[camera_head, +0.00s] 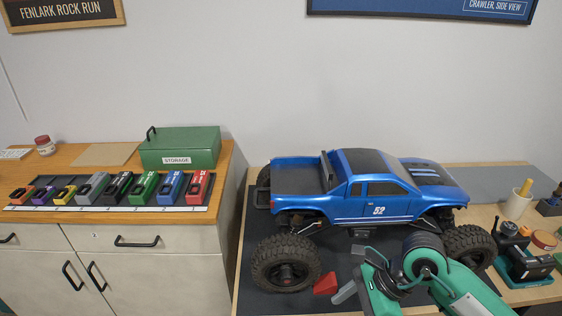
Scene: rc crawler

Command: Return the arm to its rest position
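My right arm, teal and black, comes in from the lower right, in front of the blue RC crawler truck (372,190). Its wrist is low over the dark mat, between the truck's two near wheels. The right gripper (346,292) shows only as a grey piece beside a small red wedge (326,283). I cannot tell whether it touches the wedge, nor whether its fingers are open. The arm hides part of the near right wheel (472,246). My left gripper is not in view.
The truck stands on a dark mat (262,232) on a wooden bench. At right are a cup (517,204) and a green-and-black device (524,264). On the left cabinet are a row of coloured packs (143,187) and a green STORAGE box (181,147).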

